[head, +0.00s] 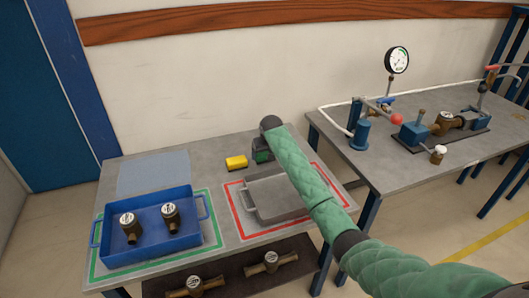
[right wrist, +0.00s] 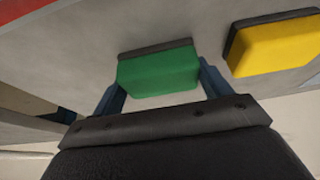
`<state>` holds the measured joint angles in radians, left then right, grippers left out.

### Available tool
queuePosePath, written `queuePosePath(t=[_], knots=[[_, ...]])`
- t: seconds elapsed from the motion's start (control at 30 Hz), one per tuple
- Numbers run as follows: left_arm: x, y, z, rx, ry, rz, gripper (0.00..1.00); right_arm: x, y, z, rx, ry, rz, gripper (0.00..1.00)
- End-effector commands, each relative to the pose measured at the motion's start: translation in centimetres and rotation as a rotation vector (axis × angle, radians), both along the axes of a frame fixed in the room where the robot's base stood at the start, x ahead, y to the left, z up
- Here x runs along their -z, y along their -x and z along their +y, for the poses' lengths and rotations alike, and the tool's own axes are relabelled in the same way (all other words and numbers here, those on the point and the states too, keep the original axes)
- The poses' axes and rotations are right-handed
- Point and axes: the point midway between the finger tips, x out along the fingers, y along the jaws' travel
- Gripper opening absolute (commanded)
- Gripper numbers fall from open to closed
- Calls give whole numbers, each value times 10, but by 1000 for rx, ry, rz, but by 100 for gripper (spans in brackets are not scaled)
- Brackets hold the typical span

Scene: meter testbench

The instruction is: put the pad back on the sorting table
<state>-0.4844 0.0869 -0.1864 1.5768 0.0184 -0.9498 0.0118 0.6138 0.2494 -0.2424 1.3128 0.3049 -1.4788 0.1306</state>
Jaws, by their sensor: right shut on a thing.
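A green pad (right wrist: 157,70) with a dark base is held between the blue fingers of my right gripper (right wrist: 160,88) in the right wrist view. In the head view my right gripper (head: 262,153) is at the back of the grey sorting table (head: 208,172), with the green pad low over or on the tabletop. I cannot tell whether the pad's base touches the table. A yellow pad (head: 236,163) lies on the table just left of the gripper; it also shows in the right wrist view (right wrist: 275,42). My left gripper is not in view.
A blue tray (head: 150,254) holding two brass meters stands in a green outline. A grey tray (head: 255,216) stands in a red outline, partly behind my right arm. A light blue square (head: 152,173) is bare.

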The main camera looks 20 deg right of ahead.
Motion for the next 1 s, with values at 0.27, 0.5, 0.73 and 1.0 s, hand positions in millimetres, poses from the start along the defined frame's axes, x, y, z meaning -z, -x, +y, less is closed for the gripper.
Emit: queuePosePath(t=[0.27, 0.5, 0.73, 1.0], knots=[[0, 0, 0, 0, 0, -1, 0, 1, 0, 0, 0, 0, 0, 59], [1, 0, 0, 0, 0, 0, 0, 2, 0, 0, 0, 0, 0, 99], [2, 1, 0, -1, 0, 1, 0, 1, 0, 0, 0, 0, -1, 99], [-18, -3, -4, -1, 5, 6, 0, -27, 11, -1, -1, 0, -4, 99]])
